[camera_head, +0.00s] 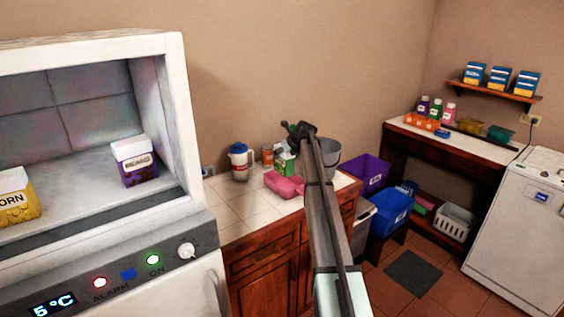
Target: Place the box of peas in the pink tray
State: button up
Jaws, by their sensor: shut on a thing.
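The box of peas (284,162), green and white, is just behind the pink tray (284,184) on the tiled counter. My gripper (291,143) is above the box and shut on it; the fingertips are small and partly hidden by my arm. The box looks upright, at the tray's back edge. I cannot tell whether it touches the tray or the counter. The pink tray's right end is close to my arm, which crosses the picture in front of the counter.
A white jug with a blue lid (239,161) and an orange-brown jar (267,155) stand left of the box. A grey bucket (330,157) is at right, partly behind my arm. A white freezer (190,120) holds other boxes at left. The counter's front left is clear.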

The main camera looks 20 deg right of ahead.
aim_at(282, 163)
jog(key=shift+f+p, duration=0.6)
jog(key=shift+f, duration=1.95)
jog(key=shift+f, duration=0.6)
jog(key=o, duration=1.6)
jog(key=shift+r, duration=0.45)
jog(key=b+v, duration=0.3)
jog(key=v, duration=0.9)
jog(key=shift+r, duration=0.2)
